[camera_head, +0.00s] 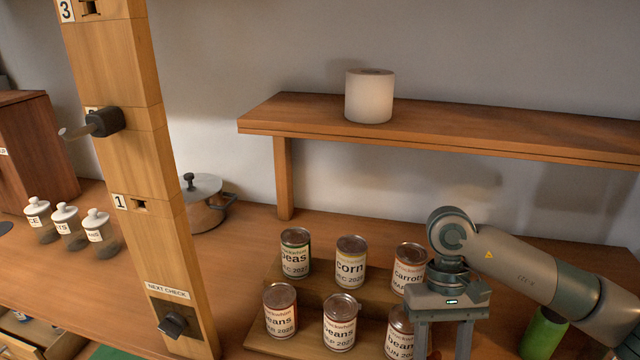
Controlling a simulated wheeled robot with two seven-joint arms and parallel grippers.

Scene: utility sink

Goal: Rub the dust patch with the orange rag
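I see neither the orange rag nor the dust patch in the head view. My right gripper (442,343) comes in from the right and points down at the lower right, in front of the rightmost cans. Its two fingers stand apart with a gap between them. The fingertips are at or below the bottom edge, and I see nothing clearly held. My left gripper is not in view.
Labelled cans, such as the corn can (350,262), stand on a stepped wooden rack (262,338). A paper roll (369,96) sits on a shelf (480,125). A wooden post (135,160) rises at left, near a pot (205,205) and white-lidded jars (67,225). A green object (543,333) is at lower right.

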